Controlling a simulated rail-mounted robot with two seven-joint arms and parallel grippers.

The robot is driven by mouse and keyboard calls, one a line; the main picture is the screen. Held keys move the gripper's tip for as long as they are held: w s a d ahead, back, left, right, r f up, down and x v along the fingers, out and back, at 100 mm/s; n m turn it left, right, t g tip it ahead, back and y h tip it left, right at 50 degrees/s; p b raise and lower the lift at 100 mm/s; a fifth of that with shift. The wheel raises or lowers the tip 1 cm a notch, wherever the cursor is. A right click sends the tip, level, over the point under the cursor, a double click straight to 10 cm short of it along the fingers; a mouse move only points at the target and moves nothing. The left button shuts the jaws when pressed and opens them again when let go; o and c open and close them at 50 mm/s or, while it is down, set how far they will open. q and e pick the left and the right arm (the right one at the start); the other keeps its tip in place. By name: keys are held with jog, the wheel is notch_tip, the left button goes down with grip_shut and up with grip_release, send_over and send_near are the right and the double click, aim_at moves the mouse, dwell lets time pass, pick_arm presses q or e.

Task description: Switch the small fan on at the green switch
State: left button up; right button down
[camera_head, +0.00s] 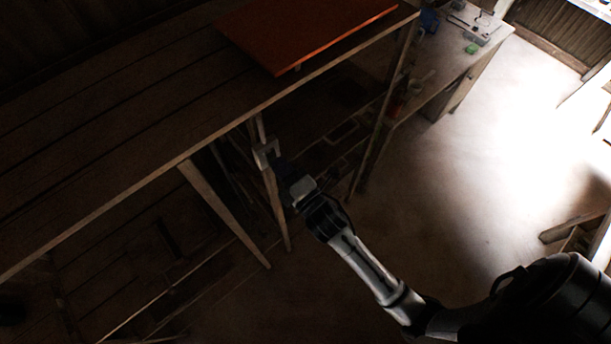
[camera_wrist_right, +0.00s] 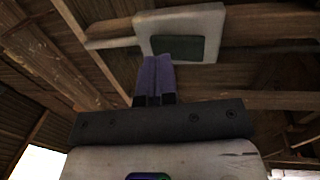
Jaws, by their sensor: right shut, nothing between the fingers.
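The green switch (camera_wrist_right: 188,50) is a dark green panel in a white frame (camera_wrist_right: 208,18), mounted on a wooden beam in the right wrist view. In the head view a pale frame (camera_head: 262,150) shows by the table's front edge, just past my right gripper (camera_head: 275,163). My right gripper's purple fingers (camera_wrist_right: 154,62) are shut and empty. Their tips reach the lower left of the green panel in the picture; I cannot tell whether they touch it. I cannot make out the small fan. My left gripper is not in view.
A long dark wooden table (camera_head: 110,130) fills the upper left, with an orange-red board (camera_head: 310,28) on it. Its legs and lower rails stand close to my right gripper. A side bench (camera_head: 455,62) holds small items at the upper right.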

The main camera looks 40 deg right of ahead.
pick_arm(q)
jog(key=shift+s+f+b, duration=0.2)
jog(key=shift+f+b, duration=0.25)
jog(key=shift+b, duration=0.1)
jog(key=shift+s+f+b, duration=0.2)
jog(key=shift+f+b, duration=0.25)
jog(key=shift+b, duration=0.05)
pick_arm(e)
jog(key=s+r, duration=0.1)
jog(key=s, duration=1.2)
jog(key=shift+d+r, duration=0.4)
jog(key=shift+d, duration=0.05)
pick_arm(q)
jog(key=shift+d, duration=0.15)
